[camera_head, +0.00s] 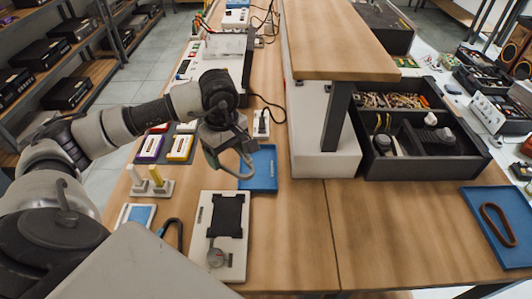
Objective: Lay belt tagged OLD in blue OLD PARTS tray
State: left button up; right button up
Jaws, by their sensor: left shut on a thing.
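My left gripper (222,150) is shut on a thin greyish belt loop (240,176), which hangs below the fingers. The belt is over the left edge of a small blue tray (263,160) at the centre of the bench; I cannot tell whether it touches the tray. Pale lettering on this tray is too small to read, and no OLD tag is legible. Another blue tray (515,206) lies at the far right with a brown belt loop (497,224) in it. My right gripper is not in view.
A white unit with a black panel (228,216) lies in front of the small tray. A white-and-wood riser (315,150) stands just right of it. A dark divided box (425,165) sits further right. The front middle of the bench (390,230) is clear.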

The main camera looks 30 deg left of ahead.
pick_arm(q)
jog(key=w+f, duration=0.2)
jog(key=w, duration=0.1)
jog(key=w+f+p, duration=0.1)
jog(key=w+f, duration=0.1)
jog(key=w, duration=0.1)
jog(key=w+f+p, duration=0.1)
jog(key=w+f, duration=0.1)
jog(key=w, duration=0.2)
jog(key=shift+w+d+f, duration=0.1)
jog(key=shift+f, duration=0.1)
notch_tip(320, 180, down, 4)
jog(key=shift+r+p, duration=0.2)
jog(key=shift+p, duration=0.35)
jog(key=shift+f, duration=0.25)
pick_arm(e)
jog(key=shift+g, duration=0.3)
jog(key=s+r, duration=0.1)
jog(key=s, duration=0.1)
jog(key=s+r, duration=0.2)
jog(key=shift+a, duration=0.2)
